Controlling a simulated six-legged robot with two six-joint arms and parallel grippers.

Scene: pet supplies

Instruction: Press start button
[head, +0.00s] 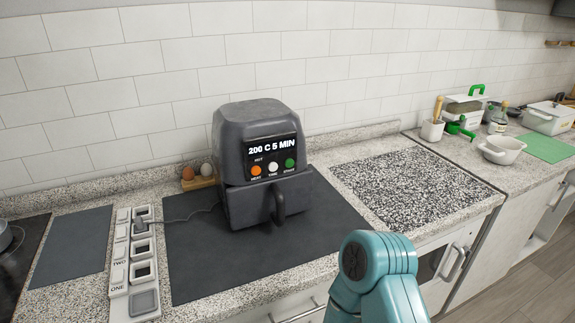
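A dark grey air fryer (262,160) stands upright on a dark mat on the counter. Its lit display (271,148) reads "200 C 5 MIN". Below the display are an orange button (256,170), a white button (273,167) and a green button (289,163). The green one, at the right, appears to be labelled START. The drawer with its front handle (279,207) looks closed. A teal link of my arm shows at the bottom, right of the fryer and apart from it. Neither of my grippers is in view.
A white switch strip (133,270) with a plugged-in cord lies left of the dark mat (195,279). A speckled board (415,185) lies to the right. Pots and utensils stand at the far right.

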